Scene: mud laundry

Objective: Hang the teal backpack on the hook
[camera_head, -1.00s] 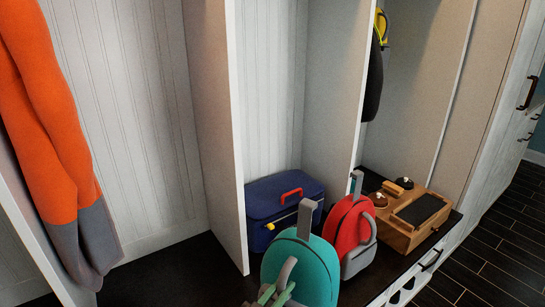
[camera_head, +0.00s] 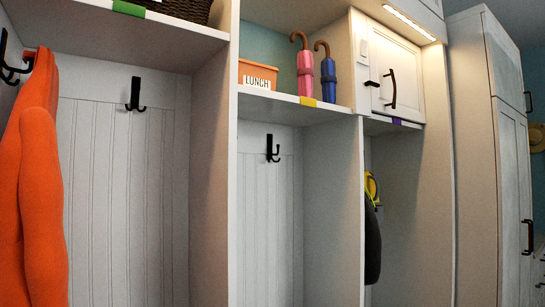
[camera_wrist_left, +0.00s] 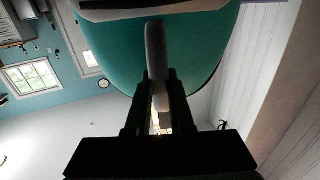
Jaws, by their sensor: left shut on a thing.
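The teal backpack (camera_wrist_left: 112,55) fills the top of the left wrist view, with its grey strap (camera_wrist_left: 155,50) running down its middle. My left gripper (camera_wrist_left: 159,88) is shut on this strap. The backpack does not show in the head view. A black hook (camera_head: 134,95) is on the back panel of the left cubby and is empty. Another empty black hook (camera_head: 271,149) is on the back panel of the middle cubby. A small dark hook shape (camera_wrist_left: 221,125) shows on the wall in the left wrist view; I cannot tell which hook it is. My right gripper is not in view.
An orange garment (camera_head: 38,190) hangs from a hook (camera_head: 12,62) at the far left. Dividers (camera_head: 210,170) separate the cubbies. The shelf above holds an orange lunch bin (camera_head: 258,74) and two umbrellas (camera_head: 305,68). A dark item (camera_head: 372,240) hangs in the right cubby.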

